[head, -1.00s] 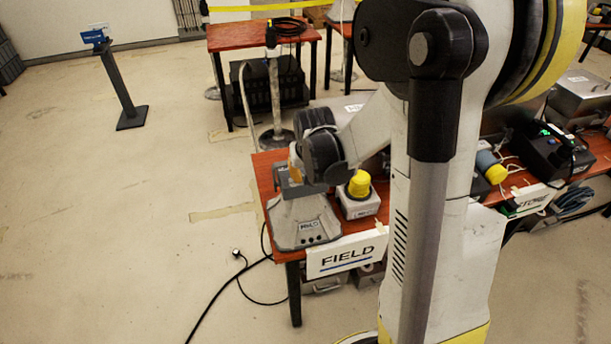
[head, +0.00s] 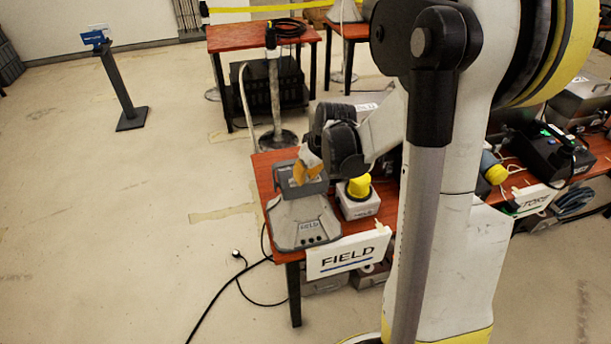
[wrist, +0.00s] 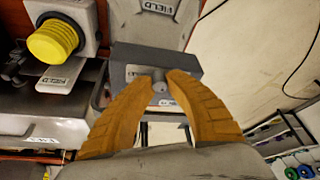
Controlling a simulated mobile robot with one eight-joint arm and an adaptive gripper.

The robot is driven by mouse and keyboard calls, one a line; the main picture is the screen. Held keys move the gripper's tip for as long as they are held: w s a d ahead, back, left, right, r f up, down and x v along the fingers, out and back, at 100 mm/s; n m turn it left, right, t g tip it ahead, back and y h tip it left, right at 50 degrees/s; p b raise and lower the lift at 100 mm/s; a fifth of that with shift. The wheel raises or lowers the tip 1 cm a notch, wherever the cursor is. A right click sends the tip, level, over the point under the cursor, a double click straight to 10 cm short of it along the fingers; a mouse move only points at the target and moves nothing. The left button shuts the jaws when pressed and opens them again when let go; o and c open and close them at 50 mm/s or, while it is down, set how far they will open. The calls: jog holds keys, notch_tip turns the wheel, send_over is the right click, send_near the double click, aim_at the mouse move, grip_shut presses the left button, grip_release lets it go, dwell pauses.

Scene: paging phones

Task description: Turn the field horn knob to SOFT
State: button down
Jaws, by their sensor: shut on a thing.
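The field horn (head: 305,222) is a grey flared unit with a FIELD label, standing at the front left of the red table. Behind its flare is a grey box (head: 284,178); this box also shows in the wrist view (wrist: 190,62). A small grey knob (wrist: 159,84) sits on the box face between my fingertips. My gripper (head: 302,174) has orange fingers and is tilted down at the back of the box. In the wrist view my gripper (wrist: 165,76) is shut on the knob. The knob's markings are too small to read, so its setting cannot be told.
A white box with a yellow knob (head: 359,187) stands close right of the horn; it also shows in the wrist view (wrist: 55,40). A FIELD sign (head: 349,253) hangs at the table's front edge. A black cable (head: 215,300) lies on the floor. Open floor is to the left.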

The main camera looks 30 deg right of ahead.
jog(key=c, duration=1.3)
grip_release()
jog(key=shift+c, duration=0.2)
jog(key=v, duration=1.2)
jog(key=shift+a, duration=0.1)
